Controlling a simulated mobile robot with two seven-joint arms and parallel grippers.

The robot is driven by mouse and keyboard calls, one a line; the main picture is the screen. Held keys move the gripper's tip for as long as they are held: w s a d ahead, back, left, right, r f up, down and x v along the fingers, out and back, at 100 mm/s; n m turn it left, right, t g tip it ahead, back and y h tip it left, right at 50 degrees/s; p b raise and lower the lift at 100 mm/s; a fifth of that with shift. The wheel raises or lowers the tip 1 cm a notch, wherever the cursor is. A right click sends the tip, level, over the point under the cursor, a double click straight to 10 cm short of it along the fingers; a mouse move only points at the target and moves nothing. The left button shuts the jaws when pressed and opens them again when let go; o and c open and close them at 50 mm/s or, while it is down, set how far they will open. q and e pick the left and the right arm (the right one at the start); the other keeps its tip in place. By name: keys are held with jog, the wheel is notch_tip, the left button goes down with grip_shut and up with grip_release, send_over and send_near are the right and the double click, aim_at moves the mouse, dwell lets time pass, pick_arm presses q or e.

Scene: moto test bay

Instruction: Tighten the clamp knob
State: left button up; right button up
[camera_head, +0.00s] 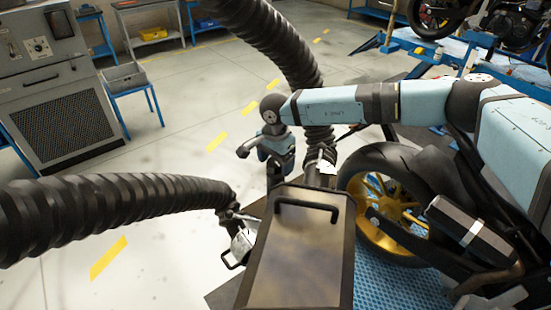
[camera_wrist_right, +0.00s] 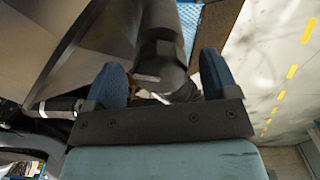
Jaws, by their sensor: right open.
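My right gripper (camera_head: 275,180) points down beside the end of the rear ribbed hose (camera_head: 318,130), behind the metal box. In the right wrist view my right gripper (camera_wrist_right: 162,72) is open, with its two blue fingers on either side of a dark pipe-like fitting (camera_wrist_right: 160,50). A small pale piece shows low between the fingers, partly hidden by the gripper's own bar. I cannot make out for sure which part is the clamp knob, or whether a finger touches it. My left gripper is not in view.
A metal box (camera_head: 290,250) with a black handle stands in front. A second ribbed hose (camera_head: 120,215) ends at a metal clamp fitting (camera_head: 240,245) on its left. A motorcycle wheel (camera_head: 390,200) with gold spokes is at right. A grey cabinet (camera_head: 70,110) stands left; open floor lies between.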

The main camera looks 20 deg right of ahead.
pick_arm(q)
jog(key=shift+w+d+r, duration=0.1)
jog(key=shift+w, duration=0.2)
pick_arm(e)
jog(key=shift+f, duration=0.2)
jog(key=shift+c, duration=0.2)
